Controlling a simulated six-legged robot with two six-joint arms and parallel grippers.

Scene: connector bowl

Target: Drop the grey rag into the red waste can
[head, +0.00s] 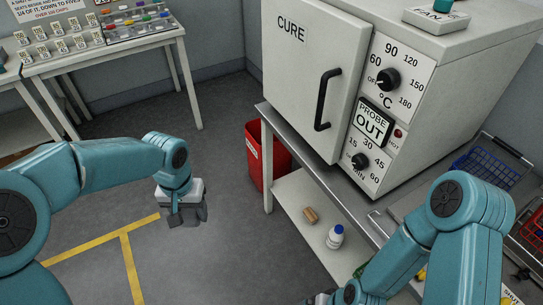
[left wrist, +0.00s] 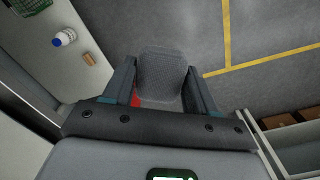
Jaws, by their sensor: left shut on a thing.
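My left gripper (head: 187,215) hangs over the open floor, to the left of the red waste can in the head view. In the left wrist view it (left wrist: 160,70) is shut on the grey rag (left wrist: 161,80), which bulges between its two fingers. The red waste can (head: 256,160) stands on the floor beside the bench's left end, partly hidden by the bench leg. A small strip of red (left wrist: 135,98) shows beside the rag in the left wrist view; most of it is hidden. My right arm reaches in at lower right; its fingers are not visible.
A metal bench (head: 330,178) carries the large oven (head: 308,75). Its lower shelf holds a white bottle with a blue cap (head: 335,237) and a brown object (head: 310,216). A table with cards (head: 100,52) stands at back left. The floor with yellow lines (head: 125,255) is clear.

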